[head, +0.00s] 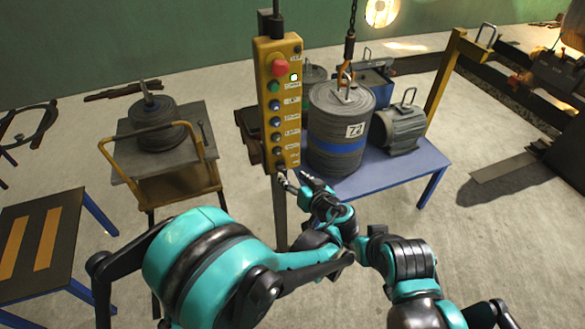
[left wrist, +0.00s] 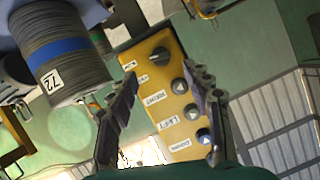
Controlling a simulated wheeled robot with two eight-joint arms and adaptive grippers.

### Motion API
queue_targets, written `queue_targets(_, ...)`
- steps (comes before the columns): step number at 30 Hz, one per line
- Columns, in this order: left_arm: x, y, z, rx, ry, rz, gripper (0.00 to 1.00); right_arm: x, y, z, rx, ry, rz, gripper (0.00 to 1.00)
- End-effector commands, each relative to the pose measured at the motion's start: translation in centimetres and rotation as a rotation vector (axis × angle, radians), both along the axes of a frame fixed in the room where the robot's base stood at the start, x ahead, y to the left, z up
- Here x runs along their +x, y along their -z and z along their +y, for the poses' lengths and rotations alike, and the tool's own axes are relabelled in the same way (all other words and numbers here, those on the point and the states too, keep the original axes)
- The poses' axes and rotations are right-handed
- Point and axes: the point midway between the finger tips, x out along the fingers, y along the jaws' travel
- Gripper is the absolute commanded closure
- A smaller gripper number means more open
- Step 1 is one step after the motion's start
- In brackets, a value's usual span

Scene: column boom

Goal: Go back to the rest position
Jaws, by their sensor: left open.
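My left gripper (head: 294,179) is just below the lower end of a yellow control pendant (head: 288,135) in the head view. The pendant hangs upright and carries a red button, a lit green light and a column of dark buttons. In the left wrist view my left gripper (left wrist: 165,82) has its two fingers spread, with the pendant (left wrist: 160,85) showing between and beyond them. Nothing is held between the fingers. Whether a finger touches the pendant cannot be told. I do not see my right gripper.
A grey drum with a blue band (head: 338,150) hangs from a chain hook (head: 348,55), at or just above a blue table (head: 400,180). A metal cylinder (head: 400,128) lies beside it. A cart (head: 180,185) with a coil (head: 158,125) stands left. Open floor lies right.

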Motion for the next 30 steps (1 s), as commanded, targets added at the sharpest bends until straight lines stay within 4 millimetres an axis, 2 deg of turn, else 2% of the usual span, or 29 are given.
queue_targets(5,0.0,0.0,0.0,0.000,0.000,0.001,0.50,0.0,0.0,0.0,0.000,0.000,0.000,0.60)
queue_targets(8,0.0,-0.3,0.8,0.000,-0.004,0.020,0.50,0.0,0.0,0.0,0.000,0.000,0.000,0.60)
queue_targets(11,-0.5,-0.9,3.4,-0.003,-0.013,0.081,0.50,0.0,0.0,0.0,0.000,0.000,0.000,0.60)
queue_targets(14,-1.7,-1.7,7.3,-0.017,-0.015,0.182,0.50,0.0,0.0,0.0,0.000,0.000,0.000,0.60)
queue_targets(18,-5.0,-2.6,12.8,-0.061,0.004,0.329,0.50,0.0,0.0,0.0,0.000,0.000,0.000,0.60)
queue_targets(21,-7.9,-3.0,15.9,-0.104,0.032,0.411,0.50,0.0,0.0,0.0,0.000,0.000,0.000,0.60)
queue_targets(25,-12.3,-3.1,18.8,-0.174,0.077,0.486,0.50,0.0,0.0,0.0,0.000,0.000,0.000,0.60)
queue_targets(30,-17.6,-2.9,20.8,-0.268,0.146,0.524,0.50,0.0,0.0,0.0,0.000,0.000,0.000,0.60)
